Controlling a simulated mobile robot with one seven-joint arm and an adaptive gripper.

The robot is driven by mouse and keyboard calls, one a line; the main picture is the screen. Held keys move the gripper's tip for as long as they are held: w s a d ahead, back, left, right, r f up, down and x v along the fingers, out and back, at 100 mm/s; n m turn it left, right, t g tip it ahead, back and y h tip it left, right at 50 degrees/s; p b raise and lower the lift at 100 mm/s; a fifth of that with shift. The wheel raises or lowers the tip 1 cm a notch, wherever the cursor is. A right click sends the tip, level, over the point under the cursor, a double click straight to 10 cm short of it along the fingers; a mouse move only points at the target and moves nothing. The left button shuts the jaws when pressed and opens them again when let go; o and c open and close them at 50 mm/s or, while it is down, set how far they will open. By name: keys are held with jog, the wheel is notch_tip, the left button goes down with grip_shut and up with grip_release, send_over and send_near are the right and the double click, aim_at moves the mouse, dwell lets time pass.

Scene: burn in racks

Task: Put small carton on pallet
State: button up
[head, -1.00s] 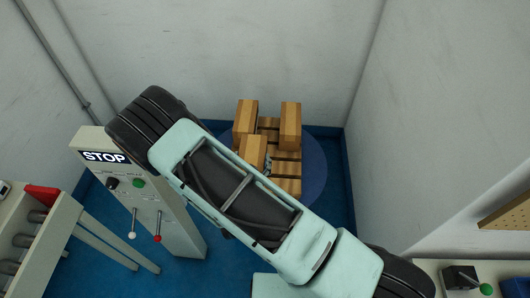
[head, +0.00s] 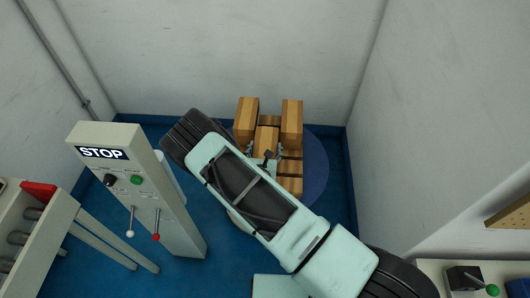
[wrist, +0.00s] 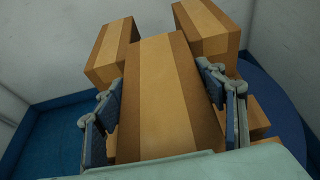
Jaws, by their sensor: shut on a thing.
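A small brown carton (head: 267,138) with a lighter tape stripe is between the fingers of my gripper (head: 265,157). In the wrist view the carton (wrist: 165,95) fills the middle, with one finger of my gripper (wrist: 165,105) on each side, shut on it. The wooden pallet (head: 291,186) is below and partly hidden by my arm and the cartons. Two other cartons stand on the pallet's far side, one at left (head: 247,117) and one at right (head: 291,122). The held carton is over the pallet, between and slightly nearer than these two; whether it touches the pallet is hidden.
The pallet is on a round blue disc (head: 317,165) in a corner between grey walls. A control post with a STOP sign (head: 101,153) and levers stands left of my arm. A roller conveyor (head: 28,225) is at the far left.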

jog(key=shift+f, duration=0.95)
jog(key=shift+f, duration=0.2)
jog(key=o, duration=2.1)
jog(key=shift+s+f, duration=0.1)
jog(key=shift+c, duration=0.2)
jog(key=shift+r, duration=0.3)
jog(key=p+v, duration=0.1)
jog(key=v, duration=1.1)
jog(key=shift+f, duration=0.15)
